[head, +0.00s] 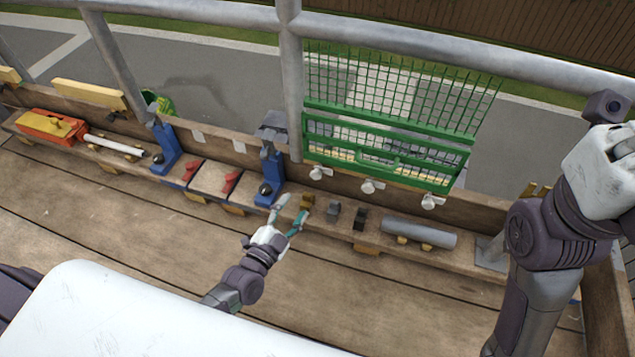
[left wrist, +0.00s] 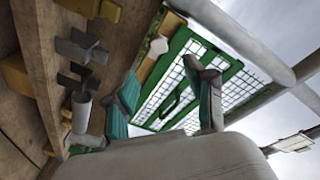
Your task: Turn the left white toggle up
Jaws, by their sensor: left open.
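Three white toggles sit in a row on the back board below the green mesh panel. The left white toggle (head: 317,173) is the nearest of them to my left gripper (head: 293,207). The others are the middle toggle (head: 371,186) and the right toggle (head: 431,201). My left gripper is open and empty, in front of and slightly left of the left toggle, apart from it. In the left wrist view my open fingers (left wrist: 164,76) point up toward the mesh, and a white knob (left wrist: 158,46) shows beyond them. My right gripper is outside the views; only its arm shows.
The green mesh panel (head: 385,150) stands behind the toggles. A blue clamp (head: 269,175) stands left of my gripper. Small brown and dark blocks and a grey cylinder (head: 418,232) lie on the ledge. A metal railing post (head: 291,90) rises behind.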

